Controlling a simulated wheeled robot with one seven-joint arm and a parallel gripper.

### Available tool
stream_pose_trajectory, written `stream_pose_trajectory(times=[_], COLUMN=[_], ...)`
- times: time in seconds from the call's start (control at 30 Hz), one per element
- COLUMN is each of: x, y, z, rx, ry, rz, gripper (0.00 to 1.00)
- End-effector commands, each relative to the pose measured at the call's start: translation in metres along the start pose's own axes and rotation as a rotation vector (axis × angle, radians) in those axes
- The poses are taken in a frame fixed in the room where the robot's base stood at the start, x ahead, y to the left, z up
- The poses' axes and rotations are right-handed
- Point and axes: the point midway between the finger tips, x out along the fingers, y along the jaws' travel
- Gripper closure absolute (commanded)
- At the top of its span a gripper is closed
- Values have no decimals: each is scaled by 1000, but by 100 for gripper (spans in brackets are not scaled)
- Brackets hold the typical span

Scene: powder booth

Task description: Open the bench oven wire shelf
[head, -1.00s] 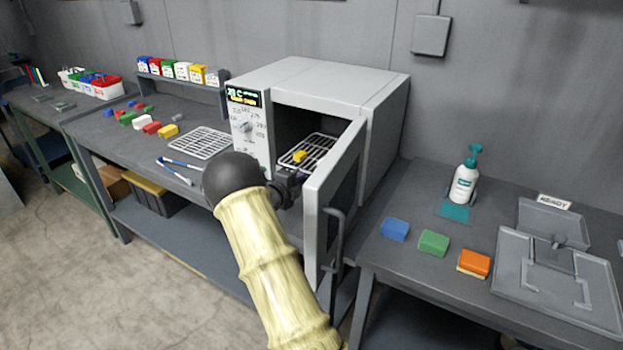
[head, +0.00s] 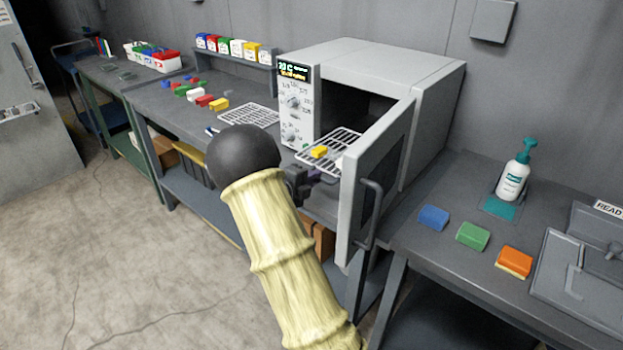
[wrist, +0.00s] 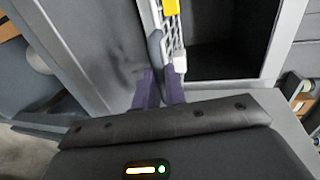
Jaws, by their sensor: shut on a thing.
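The bench oven (head: 400,62) stands on the bench with its door (head: 372,170) swung open toward me. The wire shelf (head: 340,142) sticks out of the oven's mouth with a yellow block (head: 319,152) on it. In the wrist view the shelf (wrist: 172,35) runs up from my fingers, with part of the yellow block (wrist: 171,6) at the top edge. My gripper (wrist: 160,88) is shut on the shelf's front edge with its purple fingers. In the head view my gripper (head: 312,178) is partly hidden behind my arm and near the door.
The open door stands close to the right of my gripper. Another wire rack (head: 249,115) lies on the bench left of the oven, near several coloured blocks. A pump bottle (head: 513,178) and blue (head: 433,217), green (head: 473,236) and orange (head: 514,261) blocks sit on the right bench.

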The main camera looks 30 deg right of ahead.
Motion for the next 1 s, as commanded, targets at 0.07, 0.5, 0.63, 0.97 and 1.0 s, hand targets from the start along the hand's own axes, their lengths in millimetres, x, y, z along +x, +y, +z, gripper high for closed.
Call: stream_pose_trajectory(times=[0.07,0.5,0.63,0.97,1.0], x=[0,-2,-8,-65,-72], y=[1,0,0,1,1], z=[0,1,2,2,2], rx=[0,0,0,1,1], ry=[0,-2,-3,-6,-6], rz=[1,0,0,1,0], gripper=[100,79,79,79,79])
